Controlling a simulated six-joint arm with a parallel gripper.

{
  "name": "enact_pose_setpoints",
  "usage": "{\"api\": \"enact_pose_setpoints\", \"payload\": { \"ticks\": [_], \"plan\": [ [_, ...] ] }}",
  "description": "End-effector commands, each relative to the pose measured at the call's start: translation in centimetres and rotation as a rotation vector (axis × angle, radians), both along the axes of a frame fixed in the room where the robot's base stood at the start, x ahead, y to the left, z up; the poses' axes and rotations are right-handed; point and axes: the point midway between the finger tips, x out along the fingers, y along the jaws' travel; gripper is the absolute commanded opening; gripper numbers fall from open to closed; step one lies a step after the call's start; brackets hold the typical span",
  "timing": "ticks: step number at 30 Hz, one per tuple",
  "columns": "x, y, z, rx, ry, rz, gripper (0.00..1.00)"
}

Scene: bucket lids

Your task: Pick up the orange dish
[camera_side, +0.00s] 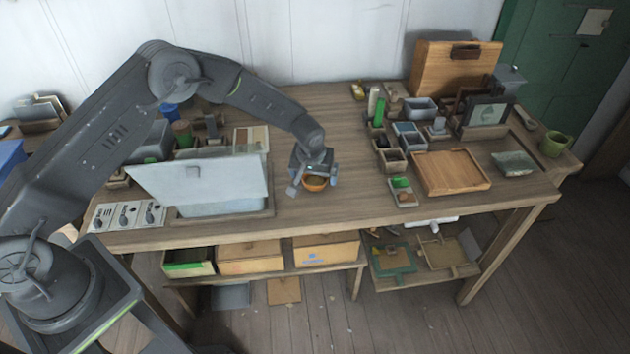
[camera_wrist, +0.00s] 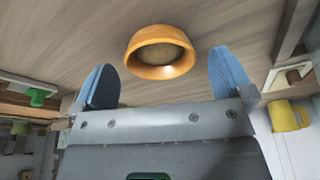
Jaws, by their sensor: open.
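The orange dish (camera_side: 316,183) is a small round bowl on the wooden table, right of the open grey box. In the side view my gripper (camera_side: 314,176) is just above it and hides part of it. In the wrist view the dish (camera_wrist: 160,52) lies beyond the fingertips, roughly centred between them, with its hollow showing. My gripper (camera_wrist: 163,78) has its two blue fingers spread wide with nothing between them. I cannot tell from the side view whether a finger touches the dish.
The grey box (camera_side: 222,208) with its raised lid (camera_side: 198,180) stands close on the left. A wooden tray (camera_side: 451,172) and several small bins (camera_side: 390,158) stand to the right. The tabletop (camera_side: 350,205) around the dish is clear on the right and front.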

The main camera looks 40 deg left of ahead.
Motion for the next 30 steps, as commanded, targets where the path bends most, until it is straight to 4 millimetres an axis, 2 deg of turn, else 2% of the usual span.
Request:
{"api": "enact_pose_setpoints", "payload": {
  "ticks": [3,11,27,30],
  "plan": [
    [0.34,0.15,-1.19,0.0,0.0,0.0,0.99],
    [0.42,0.18,-1.47,0.001,-0.001,-0.001,0.99],
    [0.42,0.16,-1.43,0.001,-0.001,-0.001,0.49],
    [0.43,0.17,-1.42,0.0,-0.001,-0.001,0.47]
  ]
}}
